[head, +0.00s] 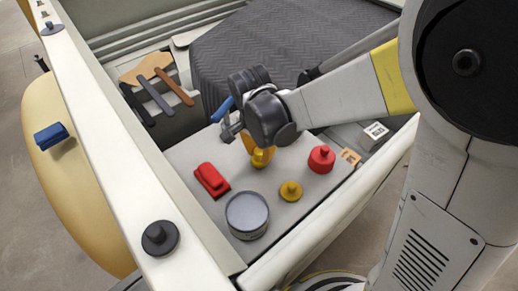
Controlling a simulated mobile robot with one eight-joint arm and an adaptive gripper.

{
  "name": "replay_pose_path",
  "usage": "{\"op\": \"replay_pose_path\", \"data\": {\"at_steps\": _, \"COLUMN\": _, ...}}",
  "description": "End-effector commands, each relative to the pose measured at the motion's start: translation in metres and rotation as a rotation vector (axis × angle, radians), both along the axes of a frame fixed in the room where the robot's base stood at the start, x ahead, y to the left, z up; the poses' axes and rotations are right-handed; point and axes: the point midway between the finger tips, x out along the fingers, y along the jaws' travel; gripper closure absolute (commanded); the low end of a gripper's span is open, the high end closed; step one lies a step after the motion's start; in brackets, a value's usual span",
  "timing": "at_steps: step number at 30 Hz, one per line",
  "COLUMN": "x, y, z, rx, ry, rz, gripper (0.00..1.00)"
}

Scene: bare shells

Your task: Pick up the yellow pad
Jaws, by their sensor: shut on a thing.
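My gripper (256,146) points down over the panel and is shut on the yellow piece. An orange-yellow patch beside it may be part of the same thing.
The grey panel (190,155) also holds a red block (211,180), a grey tin (247,215) and a round red knob (321,158). A blue piece (222,109) is partly hidden behind my gripper. A pale rail (110,140) runs along the left.

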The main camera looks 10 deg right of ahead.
Motion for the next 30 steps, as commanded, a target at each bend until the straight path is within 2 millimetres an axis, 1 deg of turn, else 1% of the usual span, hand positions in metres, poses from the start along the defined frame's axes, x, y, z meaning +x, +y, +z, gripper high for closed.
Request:
{"op": "replay_pose_path", "data": {"at_steps": 5, "x": 0.0, "y": 0.0, "z": 0.017, "rx": 0.0, "ry": 0.0, "rz": 0.0, "gripper": 0.94}}
{"op": "replay_pose_path", "data": {"at_steps": 8, "x": 0.0, "y": 0.0, "z": 0.035, "rx": 0.0, "ry": 0.0, "rz": 0.0, "gripper": 0.94}}
{"op": "replay_pose_path", "data": {"at_steps": 9, "x": 0.0, "y": 0.0, "z": 0.045, "rx": 0.0, "ry": 0.0, "rz": 0.0, "gripper": 0.94}}
{"op": "replay_pose_path", "data": {"at_steps": 18, "x": -0.056, "y": 0.039, "z": 0.083, "rx": 0.0, "ry": 0.0, "rz": 0.005, "gripper": 0.94}}
{"op": "replay_pose_path", "data": {"at_steps": 21, "x": -0.071, "y": 0.049, "z": 0.093, "rx": 0.0, "ry": 0.0, "rz": 0.005, "gripper": 0.94}}
{"op": "replay_pose_path", "data": {"at_steps": 24, "x": -0.083, "y": 0.056, "z": 0.101, "rx": 0.0, "ry": 0.0, "rz": 0.004, "gripper": 0.94}}
{"op": "replay_pose_path", "data": {"at_steps": 30, "x": -0.095, "y": 0.064, "z": 0.108, "rx": 0.0, "ry": 0.0, "rz": 0.001, "gripper": 0.94}}
